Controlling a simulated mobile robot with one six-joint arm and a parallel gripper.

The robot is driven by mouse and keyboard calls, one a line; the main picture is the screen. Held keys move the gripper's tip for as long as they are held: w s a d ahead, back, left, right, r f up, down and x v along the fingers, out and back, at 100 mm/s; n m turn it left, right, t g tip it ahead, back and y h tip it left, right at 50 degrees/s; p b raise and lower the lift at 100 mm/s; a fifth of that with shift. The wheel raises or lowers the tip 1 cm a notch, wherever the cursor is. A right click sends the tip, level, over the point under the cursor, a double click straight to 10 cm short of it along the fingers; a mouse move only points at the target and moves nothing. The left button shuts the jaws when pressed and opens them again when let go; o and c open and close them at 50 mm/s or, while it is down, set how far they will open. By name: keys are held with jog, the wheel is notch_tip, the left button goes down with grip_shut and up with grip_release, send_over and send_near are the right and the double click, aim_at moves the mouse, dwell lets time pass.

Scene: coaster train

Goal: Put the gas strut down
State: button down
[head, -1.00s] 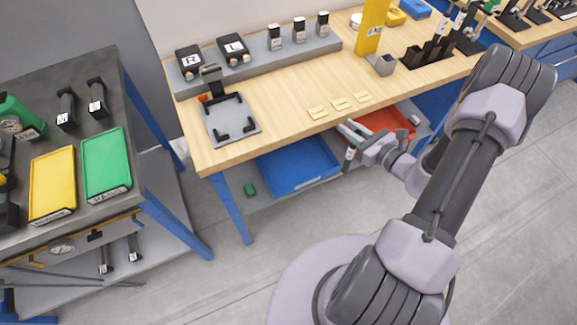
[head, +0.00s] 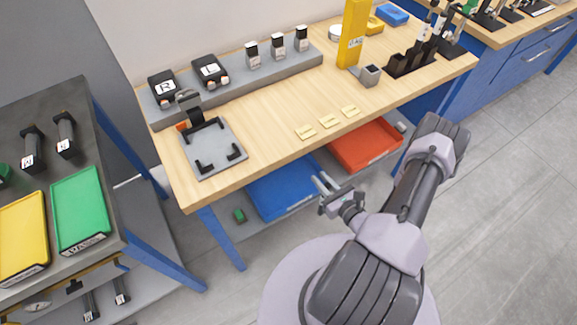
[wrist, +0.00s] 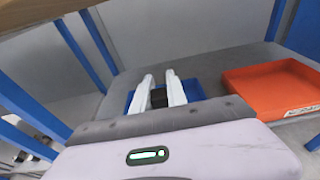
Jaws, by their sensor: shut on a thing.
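My gripper (head: 321,182) is low in front of the wooden workbench (head: 265,140), near the right end of the blue bin (head: 265,200) on the lower shelf. In the wrist view its two pale fingers (wrist: 160,82) are shut on a short dark piece (wrist: 159,98), which I take to be the gas strut. Most of this piece is hidden by the gripper, and I cannot make it out in the head view. The blue bin also shows behind the fingers in the wrist view (wrist: 197,90).
A red-orange bin (head: 345,158) stands right of the blue one and shows in the wrist view (wrist: 270,87). The bench's blue legs (head: 220,240) flank the shelf. A grey fixture (head: 213,150) and three yellow labels (head: 328,121) lie on top. A grey cart (head: 105,130) is at left.

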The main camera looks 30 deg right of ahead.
jog(key=w+d+r+b+x, duration=0.1)
jog(key=r+b+x, duration=0.25)
jog(key=x, duration=1.15)
notch_tip(320, 180, down, 7)
jog(key=b, duration=0.4)
jog(key=shift+a, duration=0.45)
jog(key=c, duration=1.3)
grip_release()
jog(key=shift+f, duration=0.3)
jog(key=p+v, duration=0.4)
jog(key=v, duration=0.8)
jog(key=shift+a+p, duration=0.1)
jog(key=shift+p, duration=0.3)
